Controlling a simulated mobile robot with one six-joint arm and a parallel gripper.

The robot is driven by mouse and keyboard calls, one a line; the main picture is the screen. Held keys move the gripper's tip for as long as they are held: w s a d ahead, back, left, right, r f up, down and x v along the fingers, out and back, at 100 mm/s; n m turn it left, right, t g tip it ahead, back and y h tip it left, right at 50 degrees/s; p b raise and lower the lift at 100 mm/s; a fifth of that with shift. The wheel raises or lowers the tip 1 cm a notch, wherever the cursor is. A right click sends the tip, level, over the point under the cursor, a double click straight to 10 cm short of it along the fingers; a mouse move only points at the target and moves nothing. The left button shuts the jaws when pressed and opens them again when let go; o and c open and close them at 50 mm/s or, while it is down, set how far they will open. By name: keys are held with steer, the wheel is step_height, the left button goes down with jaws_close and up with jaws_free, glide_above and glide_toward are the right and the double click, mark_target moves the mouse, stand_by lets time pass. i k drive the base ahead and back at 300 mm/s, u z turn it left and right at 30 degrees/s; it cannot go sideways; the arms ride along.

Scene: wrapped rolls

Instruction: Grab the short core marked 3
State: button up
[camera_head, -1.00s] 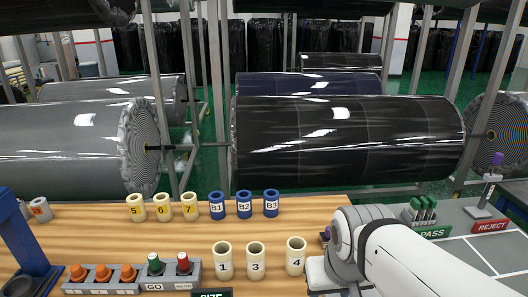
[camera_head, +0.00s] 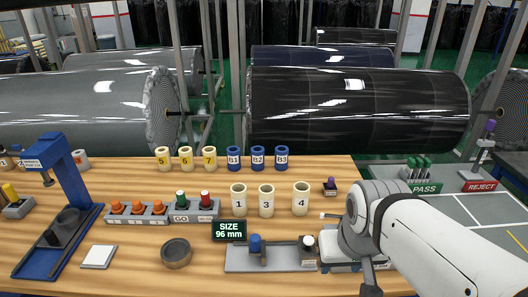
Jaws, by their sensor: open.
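The cream core marked 3 (camera_head: 266,203) stands upright on the wooden bench in the camera_head view, its open end up. The core marked 1 (camera_head: 239,202) stands close on its left, and the core marked 4 (camera_head: 301,201) stands apart on its right. Nothing touches or covers core 3. My white arm (camera_head: 430,240) comes in from the lower right, with its rounded joint to the right of core 4. I cannot make out my gripper's fingers; they are hidden behind the arm or out of frame.
Cream and blue cores (camera_head: 233,158) stand in a row behind. A button box (camera_head: 160,212), a size display (camera_head: 229,231), a dark ring (camera_head: 176,254) and a grey fixture (camera_head: 270,258) occupy the front. A blue press (camera_head: 60,185) stands left. Large wrapped rolls (camera_head: 355,110) lie beyond the bench.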

mark_target(266, 190)
steer(key=u, duration=2.1)
steer(key=k, duration=0.85)
steer(key=z, duration=0.95)
steer(key=i, duration=1.05)
